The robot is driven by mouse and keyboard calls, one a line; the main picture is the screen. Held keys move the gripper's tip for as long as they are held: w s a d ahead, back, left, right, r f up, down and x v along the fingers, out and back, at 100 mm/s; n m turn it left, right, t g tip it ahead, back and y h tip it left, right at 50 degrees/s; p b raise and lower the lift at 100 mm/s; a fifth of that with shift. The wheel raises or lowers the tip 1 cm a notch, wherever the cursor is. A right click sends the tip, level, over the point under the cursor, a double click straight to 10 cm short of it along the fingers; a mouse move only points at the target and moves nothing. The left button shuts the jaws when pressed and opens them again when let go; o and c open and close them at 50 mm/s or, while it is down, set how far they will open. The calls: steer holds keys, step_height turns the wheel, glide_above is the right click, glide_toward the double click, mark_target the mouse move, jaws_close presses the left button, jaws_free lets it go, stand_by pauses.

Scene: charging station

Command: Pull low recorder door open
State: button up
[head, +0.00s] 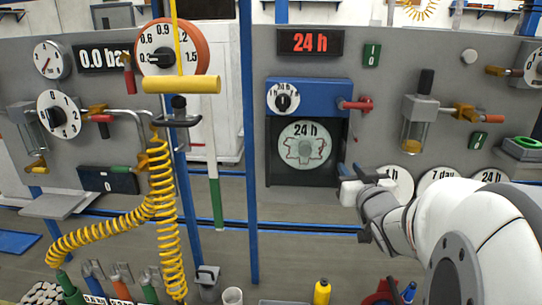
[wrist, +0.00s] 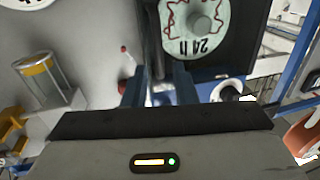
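The low recorder (head: 308,97) is a blue-topped box on the grey panel. Its dark-framed door (head: 292,181) holds a round pale chart marked 24 h with a red trace. The door looks closed in the head view. In the wrist view the chart (wrist: 200,25) is upside down at the top, beside a dark door edge (wrist: 152,35). My gripper (head: 352,172) is at the door's lower right edge. In the wrist view its two fingers (wrist: 158,88) stand apart, with the end of the dark edge between or just beyond them. I cannot tell whether they touch it.
A red handle (head: 358,104) juts from the recorder's upper right. A glass-bodied unit (head: 415,125) with an orange valve is to the right; it also shows in the wrist view (wrist: 45,78). Round dials (head: 397,180) sit behind my arm. A blue post (head: 249,150) stands left of the recorder.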

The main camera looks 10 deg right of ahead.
mark_target(344, 160)
steer(key=w, duration=0.4)
steer(key=w+p, duration=0.1)
steer(key=w, duration=0.1)
steer(key=shift+d, duration=0.3)
jaws_close()
